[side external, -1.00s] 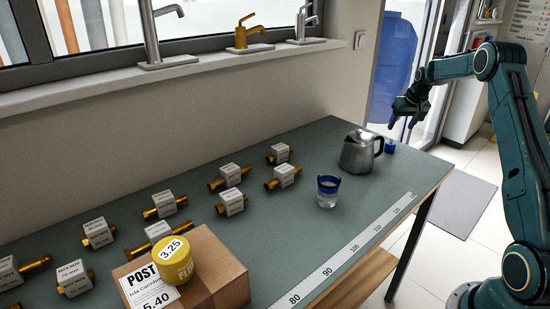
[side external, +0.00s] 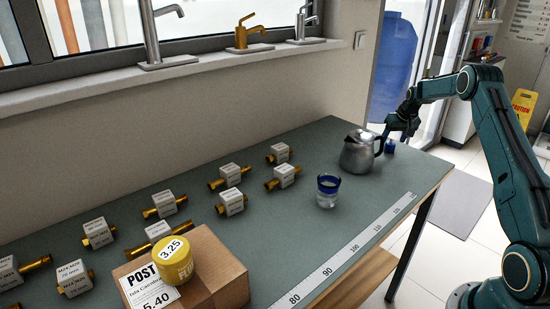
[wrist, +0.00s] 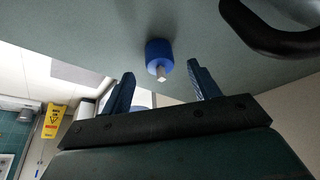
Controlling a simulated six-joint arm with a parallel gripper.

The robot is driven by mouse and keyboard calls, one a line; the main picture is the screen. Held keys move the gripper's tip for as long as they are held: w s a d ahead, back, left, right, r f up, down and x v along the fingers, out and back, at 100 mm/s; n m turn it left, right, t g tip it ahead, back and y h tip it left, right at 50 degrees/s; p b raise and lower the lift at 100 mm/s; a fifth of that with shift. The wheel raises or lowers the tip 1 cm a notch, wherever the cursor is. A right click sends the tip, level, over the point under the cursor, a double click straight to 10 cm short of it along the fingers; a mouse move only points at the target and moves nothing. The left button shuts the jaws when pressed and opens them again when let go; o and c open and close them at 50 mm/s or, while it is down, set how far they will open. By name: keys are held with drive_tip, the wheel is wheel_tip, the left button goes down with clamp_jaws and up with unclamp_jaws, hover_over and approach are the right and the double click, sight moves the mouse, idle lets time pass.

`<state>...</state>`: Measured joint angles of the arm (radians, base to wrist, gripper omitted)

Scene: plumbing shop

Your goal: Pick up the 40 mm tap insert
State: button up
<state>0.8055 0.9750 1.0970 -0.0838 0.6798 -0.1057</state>
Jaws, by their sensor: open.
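Several brass tap inserts with white label blocks lie on the green table in the side view, among them one at the back (side external: 279,153), one in front of it (side external: 284,176), and others further left (side external: 230,174). One near-left label (side external: 74,277) seems to read 70 mm; I cannot read 40 mm on any. My gripper (side external: 396,133) is open and empty above the table's far right end, away from the inserts. In the wrist view its two blue fingers (wrist: 162,83) stand apart, with a small blue cylinder (wrist: 158,54) with a pale stub beyond them.
A metal pitcher (side external: 357,152) stands close left of my gripper; its dark handle (wrist: 268,32) shows in the wrist view. The blue cylinder (side external: 390,146) stands behind it.

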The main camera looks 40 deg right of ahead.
sight(392, 141)
drive_tip(key=shift+x, duration=2)
drive_tip(key=c, duration=1.1)
